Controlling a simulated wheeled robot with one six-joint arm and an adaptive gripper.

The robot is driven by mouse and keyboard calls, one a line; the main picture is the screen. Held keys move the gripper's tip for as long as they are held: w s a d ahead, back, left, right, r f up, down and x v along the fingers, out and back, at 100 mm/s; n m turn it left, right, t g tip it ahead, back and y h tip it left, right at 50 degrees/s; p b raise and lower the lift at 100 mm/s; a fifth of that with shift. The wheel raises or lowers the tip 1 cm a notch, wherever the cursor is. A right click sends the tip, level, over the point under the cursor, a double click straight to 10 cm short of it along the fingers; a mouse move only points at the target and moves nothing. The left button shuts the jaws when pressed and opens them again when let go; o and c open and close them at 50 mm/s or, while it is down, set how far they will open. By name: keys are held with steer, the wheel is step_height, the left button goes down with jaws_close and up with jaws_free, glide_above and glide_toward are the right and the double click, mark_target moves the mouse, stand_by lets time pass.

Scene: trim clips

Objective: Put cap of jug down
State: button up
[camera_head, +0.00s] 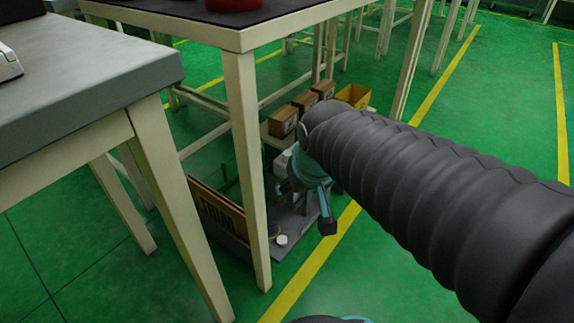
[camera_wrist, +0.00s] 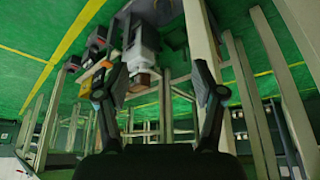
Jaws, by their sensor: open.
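My gripper (camera_head: 306,207) is low beside the table's leg, above a grey base board. In the wrist view my gripper (camera_wrist: 161,76) has its two fingers wide apart, with nothing between their tips. A pale, jug-like body (camera_head: 283,164) stands on the board behind my gripper, partly hidden by it. A white body, probably the same jug, shows in the wrist view (camera_wrist: 143,45), beyond the fingers. A small white round piece (camera_head: 281,239) lies on the board near its front edge. It may be the cap, but it is too small to be sure.
A table leg (camera_head: 246,170) stands close to the left of my gripper. A sign panel (camera_head: 217,208) leans at the board's left side. Several brown boxes (camera_head: 282,121) and a yellow bin (camera_head: 353,96) stand behind. Green floor to the right is clear.

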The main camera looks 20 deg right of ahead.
steer(key=s+r, duration=0.1)
steer(key=s, duration=0.6)
steer(key=shift+a+r+t, duration=0.2)
steer(key=shift+a+t, duration=0.05)
steer(key=shift+t, duration=0.05)
steer(key=shift+s+r, duration=0.1)
